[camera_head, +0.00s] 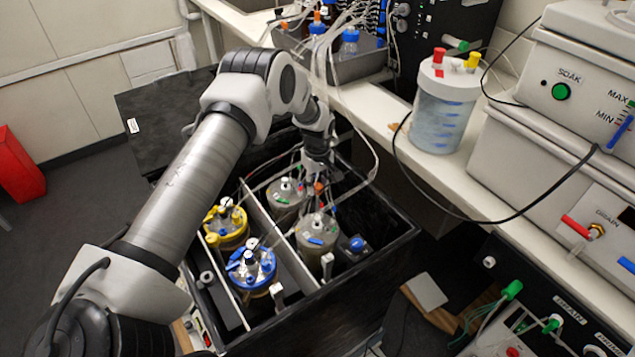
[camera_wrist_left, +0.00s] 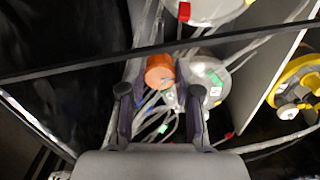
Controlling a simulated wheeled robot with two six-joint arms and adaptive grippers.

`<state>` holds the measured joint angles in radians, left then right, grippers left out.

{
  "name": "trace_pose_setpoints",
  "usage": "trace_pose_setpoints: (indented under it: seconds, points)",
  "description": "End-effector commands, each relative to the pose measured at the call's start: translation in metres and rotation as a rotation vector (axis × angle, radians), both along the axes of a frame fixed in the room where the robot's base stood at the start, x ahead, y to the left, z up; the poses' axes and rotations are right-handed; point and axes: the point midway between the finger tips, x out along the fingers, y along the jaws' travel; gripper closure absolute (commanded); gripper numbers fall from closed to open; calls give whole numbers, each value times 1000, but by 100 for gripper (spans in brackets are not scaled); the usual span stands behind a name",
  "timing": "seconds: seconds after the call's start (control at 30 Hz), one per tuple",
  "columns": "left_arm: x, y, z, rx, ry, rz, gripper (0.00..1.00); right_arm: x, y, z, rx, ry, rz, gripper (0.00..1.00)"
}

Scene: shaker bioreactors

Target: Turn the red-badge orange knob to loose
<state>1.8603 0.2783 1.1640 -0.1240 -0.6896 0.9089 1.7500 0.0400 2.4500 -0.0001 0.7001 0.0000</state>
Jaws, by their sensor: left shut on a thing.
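The orange knob (camera_wrist_left: 160,72) shows in the left wrist view as a round orange cap between the fingers of my left gripper (camera_wrist_left: 160,62). In the head view a bit of the orange knob (camera_head: 319,187) shows just below my left gripper (camera_head: 318,172), which points down into the black box. The gripper is shut on the knob. A red tag (camera_wrist_left: 184,11) sits on a vessel at the top of the wrist view; I cannot tell whether it is the knob's badge. The knob's marking for loose is not readable. My right gripper is not in view.
The black box (camera_head: 372,262) holds several vessels, with a yellow lid (camera_head: 226,226) and a blue lid (camera_head: 252,268) at left. Thin tubes run close around the gripper. A dark bar (camera_wrist_left: 75,70) crosses the wrist view. A clear jar (camera_head: 445,105) stands on the white bench.

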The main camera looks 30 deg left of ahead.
Motion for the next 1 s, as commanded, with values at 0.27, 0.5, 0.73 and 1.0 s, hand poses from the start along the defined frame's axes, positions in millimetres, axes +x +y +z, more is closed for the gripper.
trace_pose_setpoints:
  seconds: [0.27,0.5,0.73,1.0]
  points:
    - [0,0,0,0,1,95,100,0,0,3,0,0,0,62]
    - [0,0,-1,-1,0,115,100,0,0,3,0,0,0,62]
    - [0,0,-1,-1,0,115,100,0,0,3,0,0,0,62]
    - [0,0,0,0,0,114,43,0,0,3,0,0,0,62]
